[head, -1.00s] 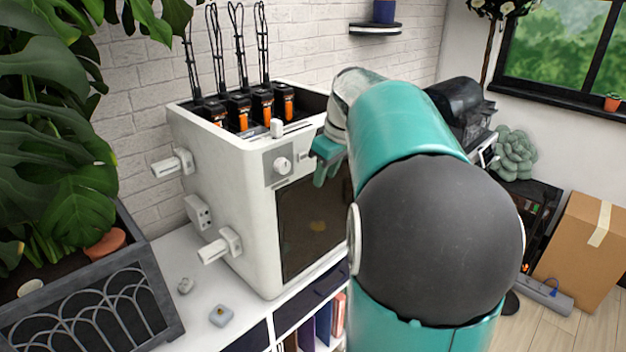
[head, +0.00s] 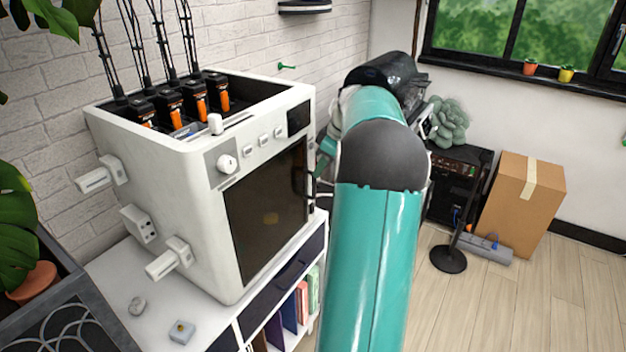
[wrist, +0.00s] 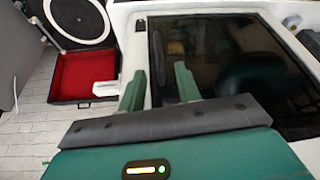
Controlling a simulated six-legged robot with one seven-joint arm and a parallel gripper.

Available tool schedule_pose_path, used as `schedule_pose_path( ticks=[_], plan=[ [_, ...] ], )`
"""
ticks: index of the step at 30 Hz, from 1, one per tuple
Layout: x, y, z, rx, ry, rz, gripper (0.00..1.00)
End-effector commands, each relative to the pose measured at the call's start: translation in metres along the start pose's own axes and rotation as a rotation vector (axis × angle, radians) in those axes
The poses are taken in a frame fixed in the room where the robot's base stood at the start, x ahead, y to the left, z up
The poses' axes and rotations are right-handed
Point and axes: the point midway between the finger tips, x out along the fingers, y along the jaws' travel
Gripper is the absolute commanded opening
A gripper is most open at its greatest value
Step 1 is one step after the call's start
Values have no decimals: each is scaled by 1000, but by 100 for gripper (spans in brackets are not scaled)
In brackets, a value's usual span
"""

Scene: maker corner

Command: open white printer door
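The white printer (head: 165,180) stands on the white cabinet, and its dark-glass door (head: 268,215) looks shut. A dark upright handle (head: 311,180) shows at the door's right edge. My gripper (head: 323,160) is by that edge, partly hidden behind my arm. In the wrist view, my gripper's two teal fingers (wrist: 160,82) are apart with nothing seen held between them. The left finger is over the white frame and the right one is over the dark glass (wrist: 225,60). I cannot tell whether either finger touches the door.
Side knobs and sockets (head: 140,222) stick out of the printer's left side. Orange-and-black units with cables (head: 190,100) stand in its open top. A cardboard box (head: 520,200) and a black stand base (head: 448,260) are to the right. Wooden floor (head: 500,310) is clear at the front right.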

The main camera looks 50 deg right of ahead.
Motion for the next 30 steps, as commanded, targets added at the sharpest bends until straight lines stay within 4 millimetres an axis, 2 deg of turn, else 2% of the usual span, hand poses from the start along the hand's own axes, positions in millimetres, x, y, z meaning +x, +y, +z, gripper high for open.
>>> schedule_pose_path(
  ticks=[3,9,14,21,26,30],
  plan=[
    [25,0,0,1,-1,-3,33],
    [54,2,-2,1,0,-1,33],
    [63,2,-3,0,0,0,33],
    [64,2,-3,1,0,1,33],
    [63,2,-3,1,0,1,2],
    [63,2,-3,1,0,0,0]
  ],
)
